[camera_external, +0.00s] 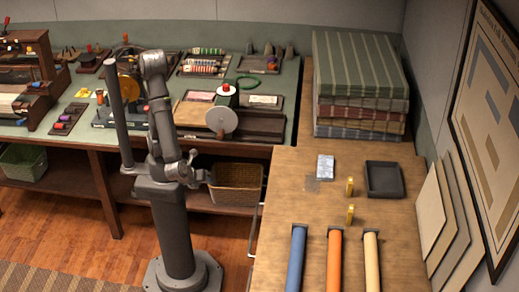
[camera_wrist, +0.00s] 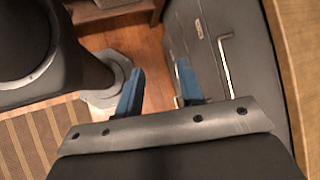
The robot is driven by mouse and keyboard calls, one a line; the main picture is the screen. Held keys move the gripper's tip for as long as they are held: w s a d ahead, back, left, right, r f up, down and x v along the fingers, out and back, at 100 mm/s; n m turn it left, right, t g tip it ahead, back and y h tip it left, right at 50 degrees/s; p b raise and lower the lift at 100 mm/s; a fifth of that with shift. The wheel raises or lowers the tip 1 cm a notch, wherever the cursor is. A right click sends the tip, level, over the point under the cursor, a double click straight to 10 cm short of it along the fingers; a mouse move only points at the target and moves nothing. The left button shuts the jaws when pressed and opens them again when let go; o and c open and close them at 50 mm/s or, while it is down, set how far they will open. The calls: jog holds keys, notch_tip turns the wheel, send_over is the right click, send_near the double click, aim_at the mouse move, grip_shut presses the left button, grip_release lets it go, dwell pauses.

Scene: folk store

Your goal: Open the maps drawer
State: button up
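A dark grey drawer front (camera_wrist: 262,75) fills the right side of the wrist view. It carries a pale metal bar handle (camera_wrist: 227,68) and a small label (camera_wrist: 200,28) too small to read. The handle (camera_external: 255,220) also shows at the left side of the wood-topped cabinet (camera_external: 290,195) in the external view. My gripper (camera_wrist: 158,88) has two blue fingers, spread apart with nothing between them. The handle lies to the right of the right finger, outside the gap. In the external view my gripper (camera_external: 203,177) is left of the cabinet, above the handle's level in the picture.
The cabinet top holds folded striped cloths (camera_external: 360,70), a black tray (camera_external: 384,179), brass pieces (camera_external: 350,187) and coloured rolls (camera_external: 334,255). A wicker basket (camera_external: 240,186) sits under the workbench (camera_external: 250,148) behind my gripper.

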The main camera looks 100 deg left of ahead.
jog(key=w+d+f+m+t+y, duration=0.1)
jog(key=w+d+f+m+y, duration=0.1)
jog(key=w+d+m, duration=0.4)
jog(key=m+t+y, duration=0.2)
jog(key=m+t, duration=0.4)
jog(key=m, duration=1.7)
send_near(253, 230)
jog(key=shift+t, duration=0.3)
jog(key=x, duration=0.7)
jog(key=f+x, duration=0.1)
jog(key=x, duration=0.2)
jog(key=shift+a+f, duration=0.1)
jog(key=shift+a, duration=0.05)
grip_shut()
